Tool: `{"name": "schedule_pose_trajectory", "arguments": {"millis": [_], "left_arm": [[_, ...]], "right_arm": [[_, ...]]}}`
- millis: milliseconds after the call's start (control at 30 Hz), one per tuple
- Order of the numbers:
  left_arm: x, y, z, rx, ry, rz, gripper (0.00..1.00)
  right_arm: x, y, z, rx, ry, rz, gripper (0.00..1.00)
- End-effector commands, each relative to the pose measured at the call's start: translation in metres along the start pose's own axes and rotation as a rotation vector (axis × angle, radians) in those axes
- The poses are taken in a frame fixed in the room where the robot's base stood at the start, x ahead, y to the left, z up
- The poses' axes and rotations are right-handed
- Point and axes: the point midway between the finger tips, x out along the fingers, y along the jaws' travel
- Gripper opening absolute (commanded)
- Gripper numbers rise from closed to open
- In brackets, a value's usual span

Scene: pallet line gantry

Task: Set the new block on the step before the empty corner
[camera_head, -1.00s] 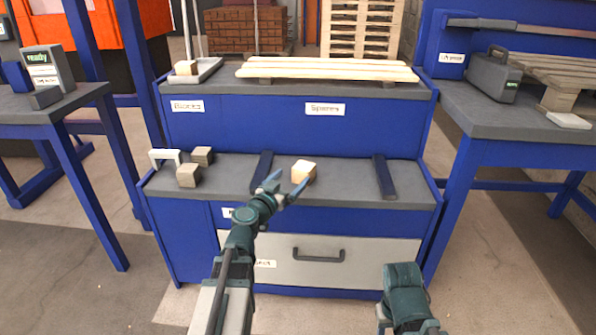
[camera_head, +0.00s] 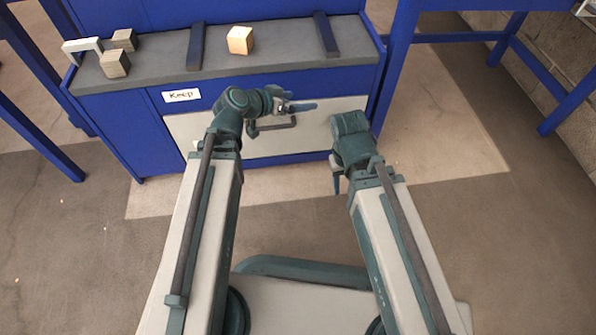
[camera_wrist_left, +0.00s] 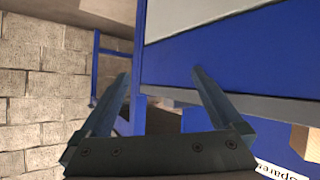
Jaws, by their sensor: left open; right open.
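A pale, light-wood block (camera_head: 240,40) sits on the grey step (camera_head: 275,60) of the blue bench, between two dark strips. Its lit face is brighter than that of the other blocks. My left gripper (camera_head: 303,107) is open and empty, in front of the bench's drawer, apart from the block. In the left wrist view its two fingers (camera_wrist_left: 160,75) stand wide apart with nothing between them. My right gripper (camera_head: 338,184) hangs low in front of the bench, apart from the block; its fingers are mostly hidden. No empty corner can be made out.
Two darker wooden blocks, one behind (camera_head: 124,40) and one in front (camera_head: 115,64), stand at the step's left end beside a white bracket (camera_head: 82,45). The dark strips (camera_head: 196,45) and (camera_head: 326,34) flank the pale block. A drawer handle (camera_head: 275,124) protrudes. Floor to the right is clear.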

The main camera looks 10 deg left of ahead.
Motion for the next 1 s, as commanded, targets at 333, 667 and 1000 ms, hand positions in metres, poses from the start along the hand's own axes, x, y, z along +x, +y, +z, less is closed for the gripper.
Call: {"name": "schedule_pose_trajectory", "arguments": {"millis": [333,667,1000], "left_arm": [[-0.015,0.112,0.154,-0.078,-0.886,-0.112,1.0],[-0.048,0.112,0.175,-0.108,-1.078,-0.358,1.0],[-0.052,0.11,0.163,-0.144,-1.07,-0.376,1.0]], "right_arm": [[0.0,0.0,0.0,0.0,0.0,0.0,0.5],[0.0,0.0,0.0,0.0,0.0,0.0,0.5],[-0.012,0.001,0.001,0.0,0.0,0.0,0.5]]}}
